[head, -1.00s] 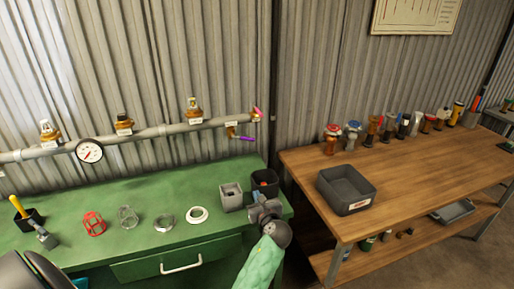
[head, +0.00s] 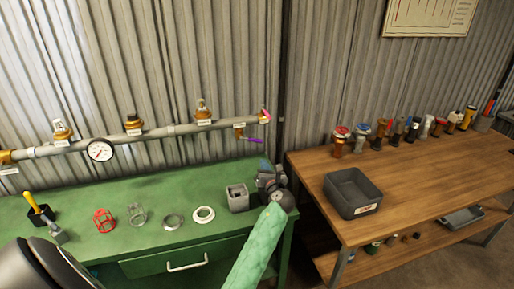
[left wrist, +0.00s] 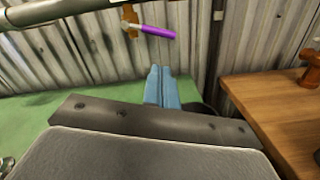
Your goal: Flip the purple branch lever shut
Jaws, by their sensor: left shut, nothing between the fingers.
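The purple branch lever (head: 252,140) sticks out to the right and slightly down from a small brass valve (head: 238,131) under the right end of the grey pipe. In the left wrist view the lever (left wrist: 158,32) is near the top, with its brass fitting at its left. My left gripper (head: 265,164) is at the right end of the green bench, just below the lever. Its blue fingers (left wrist: 161,88) are together and empty, and appear below the lever and apart from it. The gap in depth is hard to tell. My right gripper is not in view.
The grey pipe (head: 160,131) carries a gauge (head: 100,150), several brass fittings and a pink lever (head: 266,114) at its right end. A grey box (head: 238,198) stands on the green bench (head: 100,187) beside my gripper. A wooden table (head: 420,175) is to the right.

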